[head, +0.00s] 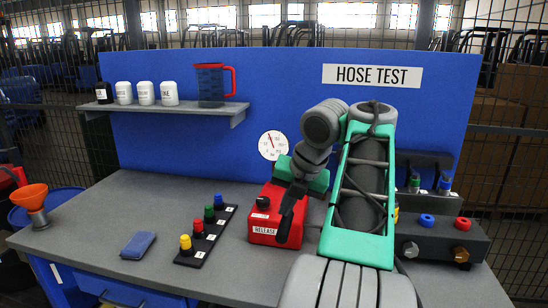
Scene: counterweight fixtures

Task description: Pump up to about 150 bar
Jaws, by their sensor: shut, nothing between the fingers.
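The red pump box (262,231) stands on the grey bench, with a RELEASE label on its front and a black knob (263,202) on its top left. A round white gauge (273,145) with a red needle is above and behind it. The needle points up and a little left; the numbers are too small to read. My gripper (284,236) is shut and empty, pointing down in front of the pump's right side. I cannot tell whether it touches the pump. The pump's lever cannot be made out; my arm and gripper hide that side.
A black strip (188,256) with several coloured caps and a blue cloth (138,245) lie left of the pump. A dark block (455,238) with blue and orange fittings stands right, partly behind my arm. A shelf (172,112) holds bottles and a jug (211,84).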

